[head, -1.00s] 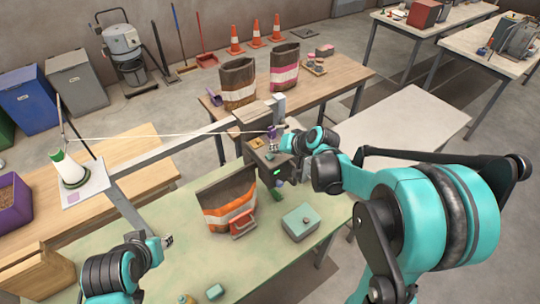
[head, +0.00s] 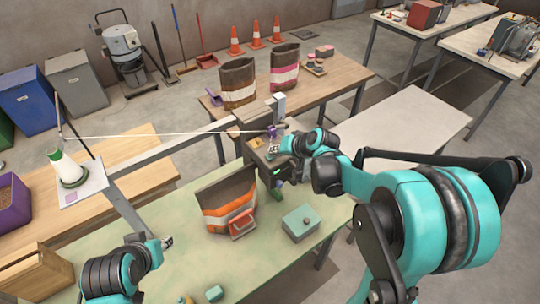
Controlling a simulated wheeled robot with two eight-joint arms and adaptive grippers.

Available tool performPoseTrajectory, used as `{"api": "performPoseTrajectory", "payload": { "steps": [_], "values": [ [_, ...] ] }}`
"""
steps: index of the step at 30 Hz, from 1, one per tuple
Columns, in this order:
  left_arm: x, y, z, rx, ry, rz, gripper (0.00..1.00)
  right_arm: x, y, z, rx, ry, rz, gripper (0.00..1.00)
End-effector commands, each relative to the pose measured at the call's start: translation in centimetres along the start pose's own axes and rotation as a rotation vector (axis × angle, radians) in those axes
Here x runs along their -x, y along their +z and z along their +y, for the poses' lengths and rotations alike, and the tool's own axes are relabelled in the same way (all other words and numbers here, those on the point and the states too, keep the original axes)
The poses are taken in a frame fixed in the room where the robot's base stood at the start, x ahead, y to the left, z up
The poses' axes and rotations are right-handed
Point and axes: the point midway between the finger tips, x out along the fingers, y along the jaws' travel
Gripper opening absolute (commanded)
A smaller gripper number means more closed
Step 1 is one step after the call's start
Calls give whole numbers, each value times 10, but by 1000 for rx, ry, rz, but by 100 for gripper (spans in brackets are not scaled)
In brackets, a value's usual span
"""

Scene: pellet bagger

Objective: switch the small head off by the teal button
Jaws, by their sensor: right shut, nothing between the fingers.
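The small head (head: 258,172) is a dark box unit at the end of the grey beam, at the back edge of the green table. It has a small green light on its front side and a purple part (head: 271,131) above it, where a pale thread ends. I cannot make out the teal button; it is too small or hidden by my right gripper. My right gripper (head: 271,150) is shut and empty, at the top of the head; I cannot tell whether it touches. My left gripper (head: 168,242) is over the green table's left part, apart from the head; its fingers are too small to read.
An open brown bag with an orange band (head: 215,220) stands on the green table (head: 160,215) before the head. A pale teal box (head: 300,223) is right of it. A thread cone (head: 68,168) stands at the left. Two bags stand on the table behind.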

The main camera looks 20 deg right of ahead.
Motion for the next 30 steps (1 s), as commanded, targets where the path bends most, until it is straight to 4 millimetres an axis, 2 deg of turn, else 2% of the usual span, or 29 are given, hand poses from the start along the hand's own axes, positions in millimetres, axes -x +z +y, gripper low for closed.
{"api": "performPoseTrajectory", "payload": {
  "steps": [11,21,30],
  "values": [
    [-3,2,0,0,0,0,34,-2,2,2,0,0,0,0],
    [5,-4,0,0,0,0,34,7,-5,-5,0,0,0,0],
    [5,-3,0,0,0,0,34,7,-5,-6,0,0,0,0]
  ]
}}
